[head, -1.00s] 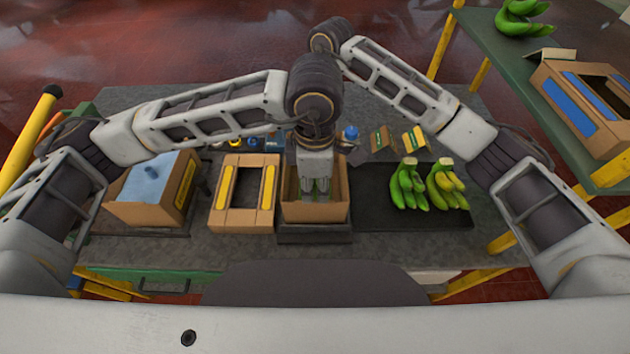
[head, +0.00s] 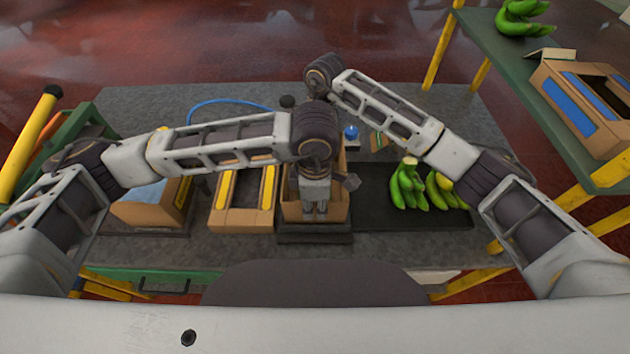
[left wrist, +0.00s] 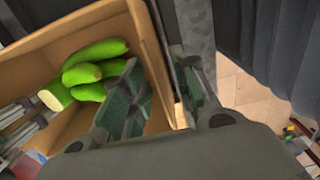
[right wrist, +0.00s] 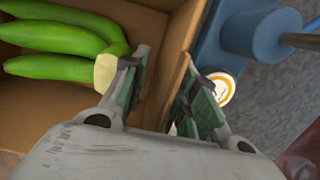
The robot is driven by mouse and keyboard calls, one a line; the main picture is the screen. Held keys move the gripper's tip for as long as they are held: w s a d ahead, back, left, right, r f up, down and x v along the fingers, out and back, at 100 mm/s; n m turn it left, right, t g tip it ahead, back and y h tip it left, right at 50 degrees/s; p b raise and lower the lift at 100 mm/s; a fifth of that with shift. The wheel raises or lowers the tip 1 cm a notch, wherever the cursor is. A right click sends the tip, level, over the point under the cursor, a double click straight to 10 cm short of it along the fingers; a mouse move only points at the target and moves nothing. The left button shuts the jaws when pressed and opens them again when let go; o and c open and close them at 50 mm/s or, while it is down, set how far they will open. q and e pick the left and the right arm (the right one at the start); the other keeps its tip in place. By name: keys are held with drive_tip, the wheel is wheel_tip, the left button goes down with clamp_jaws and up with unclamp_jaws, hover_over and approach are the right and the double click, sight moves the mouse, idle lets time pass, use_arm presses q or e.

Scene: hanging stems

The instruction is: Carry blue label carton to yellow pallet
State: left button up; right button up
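An open brown carton (head: 341,206) stands on a dark platform (head: 314,236) at the middle of the bench; no label on it shows. Green bananas lie inside it, seen in the left wrist view (left wrist: 88,70) and the right wrist view (right wrist: 62,40). My left gripper (head: 316,212) is at the near side of the carton. My left fingers (left wrist: 158,85) straddle a carton wall, apart. My right fingers (right wrist: 165,85) also straddle a wall, with a gap showing; in the head view that gripper is hidden behind my left arm. Yellow slats (head: 108,286) show low at left; I cannot tell whether they are the pallet.
A carton with a yellow label (head: 150,212) and another with yellow strips (head: 243,220) stand left. A black tray (head: 380,212) with banana bunches (head: 408,188) is at right. A blue-labelled carton (head: 580,108) sits on the green shelf (head: 500,60). A blue object (right wrist: 255,35) stands close outside the wall.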

use_arm(q)
clamp_jaws()
use_arm(e)
clamp_jaws()
